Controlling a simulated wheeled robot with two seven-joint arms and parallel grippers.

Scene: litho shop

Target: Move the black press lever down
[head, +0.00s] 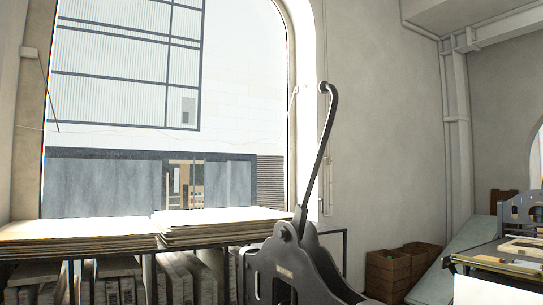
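The black press lever (323,150) stands raised, leaning a little to the right, with a hooked top end. Its lower end joins a dark press frame (285,268) at the bottom middle of the head view. The lower part of the press is cut off by the picture's edge. Neither of my grippers shows in the head view, and nothing touches the lever.
Stacks of flat sheets (75,232) lie on a rack to the left of the press, with stone-like slabs below. Wooden crates (388,272) stand at the right, near a leaning pale green board (452,262). Another machine (520,215) is at the right edge. A large arched window is behind.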

